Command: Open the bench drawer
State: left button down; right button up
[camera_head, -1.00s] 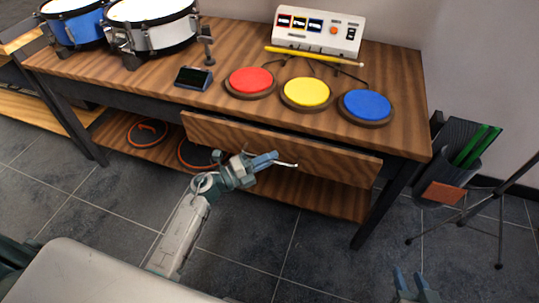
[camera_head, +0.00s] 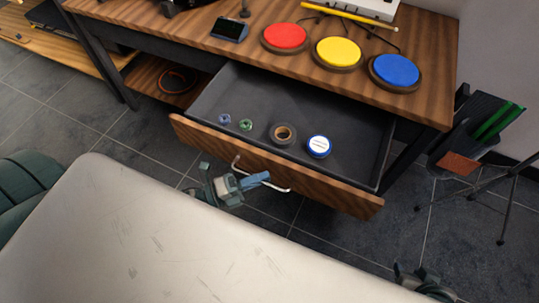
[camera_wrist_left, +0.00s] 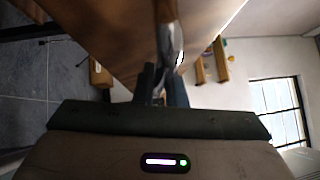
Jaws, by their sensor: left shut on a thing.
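The bench drawer (camera_head: 275,170) is pulled well out from under the wooden bench top, and its dark inside shows in the head view. Its pale bar handle (camera_head: 284,190) is on the wooden front. My left gripper (camera_head: 260,180) is shut on the handle. In the left wrist view the fingers (camera_wrist_left: 160,88) close around the handle (camera_wrist_left: 172,45), with the wooden front beyond. My right gripper (camera_head: 425,285) is at the lower right edge, partly cut off; its fingers are too unclear to judge.
In the drawer lie a dark tape roll (camera_head: 283,134), a blue-rimmed white roll (camera_head: 319,146) and two small rings (camera_head: 235,123). Red (camera_head: 285,37), yellow and blue pads sit on the bench. A tripod stand (camera_head: 490,185) stands on the floor at right.

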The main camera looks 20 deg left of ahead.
pick_arm(q)
jog(key=shift+s, duration=1.9)
jog(key=c, duration=1.5)
grip_release()
jog(key=shift+a, duration=0.1)
jog(key=v, duration=1)
jog(key=shift+s+a, duration=0.25)
jog(key=shift+a, duration=0.05)
